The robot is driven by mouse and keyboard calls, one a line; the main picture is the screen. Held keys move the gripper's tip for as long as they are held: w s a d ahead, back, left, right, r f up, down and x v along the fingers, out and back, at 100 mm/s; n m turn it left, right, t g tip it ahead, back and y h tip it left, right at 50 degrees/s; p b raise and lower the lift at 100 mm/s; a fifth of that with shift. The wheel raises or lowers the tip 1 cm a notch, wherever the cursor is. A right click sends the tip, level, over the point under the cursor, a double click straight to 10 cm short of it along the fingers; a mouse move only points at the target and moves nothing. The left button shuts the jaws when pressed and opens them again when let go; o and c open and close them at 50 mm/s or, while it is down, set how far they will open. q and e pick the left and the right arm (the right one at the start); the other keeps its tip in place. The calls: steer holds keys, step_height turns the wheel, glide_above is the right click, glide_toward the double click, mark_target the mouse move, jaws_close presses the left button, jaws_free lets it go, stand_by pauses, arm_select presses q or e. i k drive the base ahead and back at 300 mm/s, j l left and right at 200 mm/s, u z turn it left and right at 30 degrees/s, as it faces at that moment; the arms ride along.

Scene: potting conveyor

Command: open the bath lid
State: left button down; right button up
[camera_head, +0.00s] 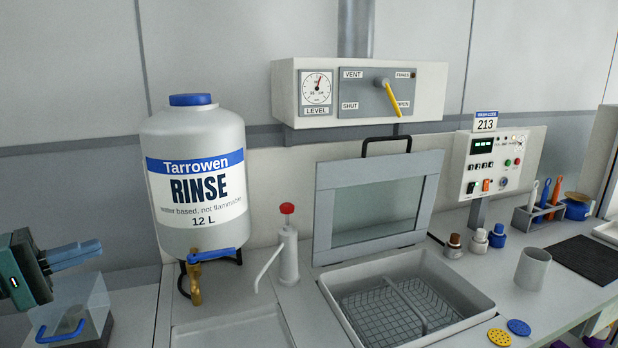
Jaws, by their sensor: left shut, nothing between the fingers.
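The bath lid (324,220) is a grey frame around a clear pane, with a black handle (387,140) on its top edge. It stands raised, nearly upright, at the back of the bath (478,298). The bath is uncovered, and a wire basket in two halves shows inside it. My left gripper (98,248) is at the far left, with its blue fingers shut and empty, pointing right. It is well apart from the lid, with the rinse tank between them. My right gripper is not in view.
The white rinse tank (160,140) with a brass tap (196,275) stands left of the bath. A red-topped pump (288,250) stands between them. A vent panel (430,100) hangs above the lid. A control box (460,180), small bottles and a grey cup (532,270) are on the right.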

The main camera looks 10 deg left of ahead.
mark_target(330, 175)
steer(key=i+l, duration=0.7)
